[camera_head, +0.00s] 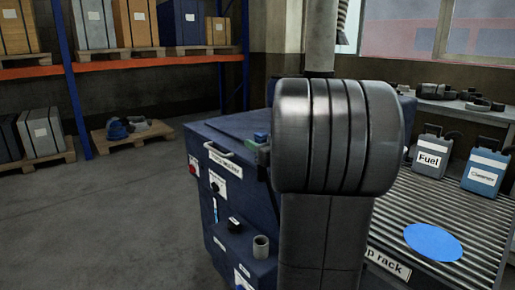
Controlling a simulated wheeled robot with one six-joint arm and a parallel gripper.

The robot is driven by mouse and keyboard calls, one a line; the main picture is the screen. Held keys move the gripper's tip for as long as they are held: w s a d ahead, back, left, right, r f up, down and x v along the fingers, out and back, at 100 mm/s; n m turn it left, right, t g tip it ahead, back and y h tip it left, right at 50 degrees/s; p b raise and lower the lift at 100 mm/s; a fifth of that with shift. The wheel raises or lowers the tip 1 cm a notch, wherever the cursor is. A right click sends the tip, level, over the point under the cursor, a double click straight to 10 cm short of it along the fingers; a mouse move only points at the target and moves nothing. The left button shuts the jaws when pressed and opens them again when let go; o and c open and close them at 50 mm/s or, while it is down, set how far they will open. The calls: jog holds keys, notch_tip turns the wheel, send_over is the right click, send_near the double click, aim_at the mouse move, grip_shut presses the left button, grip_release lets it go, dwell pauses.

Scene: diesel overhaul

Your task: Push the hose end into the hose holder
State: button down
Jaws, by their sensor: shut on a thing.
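My own dark grey arm link fills the middle of the camera_head view and hides what lies behind it. My gripper does not show, so I cannot see its jaws or what they hold. I cannot make out a hose end. A short grey open-topped cup (261,246) is fixed to the front of the blue parts washer (235,200); it may be the hose holder, and it looks empty. A pale ribbed hose (342,22) hangs at the top, right of centre; its lower end is not clear.
A ribbed drip rack (462,222) with a blue disc (433,242), a fuel can (430,160) and a blue-and-white can (485,172) is at right. Small green and blue parts (262,146) show beside my arm. Pallet shelves (150,58) stand back left.

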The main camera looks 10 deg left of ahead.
notch_tip(320, 180, up, 7)
jog(key=p, duration=0.6)
jog(key=shift+f, duration=0.15)
dwell(0.5)
